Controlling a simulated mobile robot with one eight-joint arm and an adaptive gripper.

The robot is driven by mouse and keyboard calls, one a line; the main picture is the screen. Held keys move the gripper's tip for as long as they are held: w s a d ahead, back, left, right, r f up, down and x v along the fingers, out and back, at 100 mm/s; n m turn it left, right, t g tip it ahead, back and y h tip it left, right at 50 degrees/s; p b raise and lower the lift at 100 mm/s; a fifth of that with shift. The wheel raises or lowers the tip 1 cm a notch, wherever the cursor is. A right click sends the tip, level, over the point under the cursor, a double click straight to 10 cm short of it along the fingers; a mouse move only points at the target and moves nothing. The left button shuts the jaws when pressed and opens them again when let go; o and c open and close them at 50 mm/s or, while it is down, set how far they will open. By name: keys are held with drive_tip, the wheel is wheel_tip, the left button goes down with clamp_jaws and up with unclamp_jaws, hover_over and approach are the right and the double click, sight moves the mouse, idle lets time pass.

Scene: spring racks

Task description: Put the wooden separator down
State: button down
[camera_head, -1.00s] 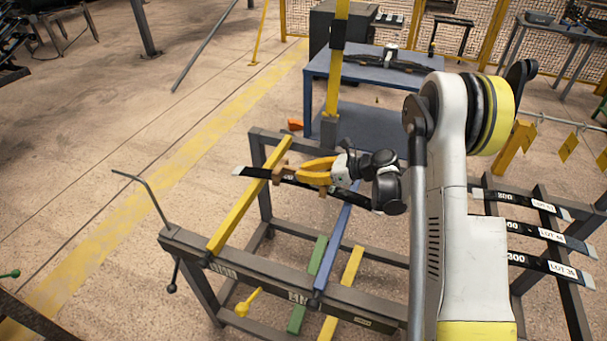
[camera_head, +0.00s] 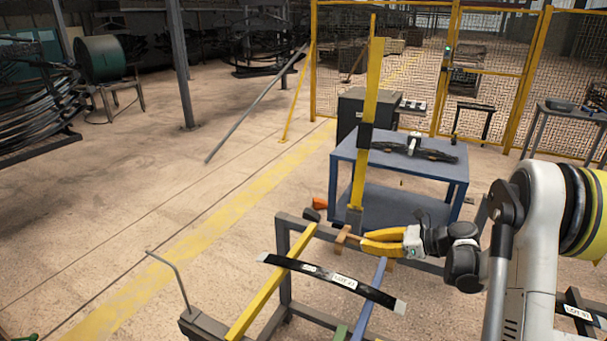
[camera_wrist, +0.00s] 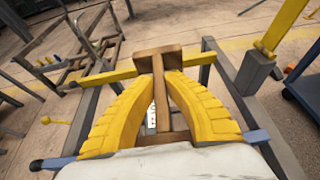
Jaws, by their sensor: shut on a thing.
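The wooden separator is a brown piece with a crossbar at each end and a stem between them. In the head view its far-left end (camera_head: 342,238) sticks out past my yellow fingers. In the wrist view its block and stem (camera_wrist: 162,95) lie between the two fingers. My gripper (camera_head: 365,240) is shut on it; the wrist view also shows my gripper (camera_wrist: 160,82) closing on it from both sides. A black leaf spring (camera_head: 325,280) with white labels lies across the yellow bar (camera_head: 270,292) and the blue bar (camera_head: 367,300) of the rack, in front of my gripper.
A yellow post (camera_head: 370,90) rises just behind my gripper. A blue table (camera_head: 345,165) with dark parts stands beyond it. A bent grey rod (camera_head: 175,275) sticks up at the rack's left. Open floor (camera_head: 130,210) lies to the left.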

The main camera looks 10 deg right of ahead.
drive_tip(key=s+a+r+m+t+h, duration=0.5)
drive_tip(key=s+a+r+m+h, duration=0.2)
drive_tip(key=r, duration=0.4)
drive_tip(key=shift+s+a+m, duration=0.3)
drive_tip(key=shift+s+a, duration=0.55)
drive_tip(key=shift+s, duration=0.25)
